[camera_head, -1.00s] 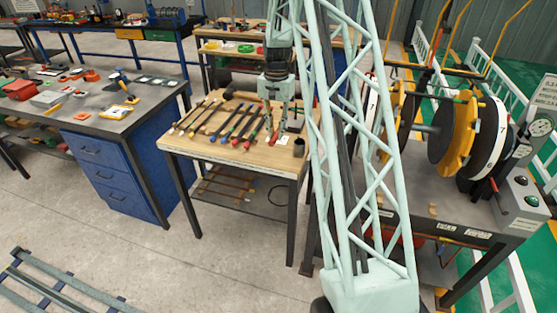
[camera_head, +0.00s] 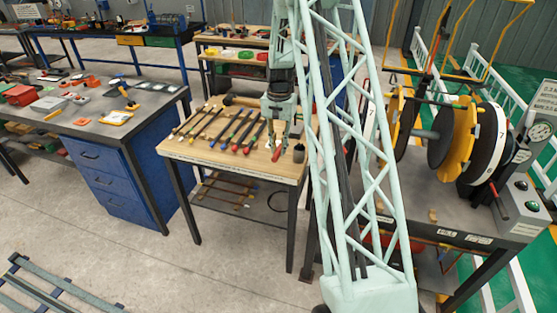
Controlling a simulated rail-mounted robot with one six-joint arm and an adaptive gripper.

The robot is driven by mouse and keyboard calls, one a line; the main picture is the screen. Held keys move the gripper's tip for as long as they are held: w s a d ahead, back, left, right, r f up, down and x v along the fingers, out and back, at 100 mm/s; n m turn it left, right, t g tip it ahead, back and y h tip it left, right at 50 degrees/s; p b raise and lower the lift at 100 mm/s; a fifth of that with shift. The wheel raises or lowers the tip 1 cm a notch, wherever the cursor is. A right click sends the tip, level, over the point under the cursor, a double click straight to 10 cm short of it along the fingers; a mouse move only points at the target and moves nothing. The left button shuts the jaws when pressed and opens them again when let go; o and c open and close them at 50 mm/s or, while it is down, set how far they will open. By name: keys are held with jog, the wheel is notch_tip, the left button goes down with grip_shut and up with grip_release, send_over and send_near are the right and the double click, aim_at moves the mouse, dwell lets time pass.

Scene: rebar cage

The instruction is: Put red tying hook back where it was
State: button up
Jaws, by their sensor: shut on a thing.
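The wooden-topped table (camera_head: 215,165) holds a row of several tying hooks lying side by side, with coloured handle ends. One with a red end (camera_head: 247,149) lies at the right end of the row. My gripper (camera_head: 279,138) points down over the right part of the table. It is shut on the red tying hook (camera_head: 277,154), whose red end shows just below the fingers. The rest of that hook is hidden by the gripper. I cannot tell whether the hook touches the tabletop.
A dark cup (camera_head: 299,153) stands close right of my gripper. A blue-drawered workbench (camera_head: 110,125) is at left. A machine with yellow and black discs (camera_head: 465,140) stands at right. My lattice arm hides part of the table's right side.

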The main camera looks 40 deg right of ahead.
aim_at(278, 165)
jog(key=shift+f, duration=0.95)
jog(key=shift+f, duration=1.85)
jog(key=shift+f, duration=0.1)
jog(key=o, duration=0.8)
jog(key=shift+o, duration=0.2)
jog(key=shift+r, duration=6.1)
jog(key=shift+r, duration=0.1)
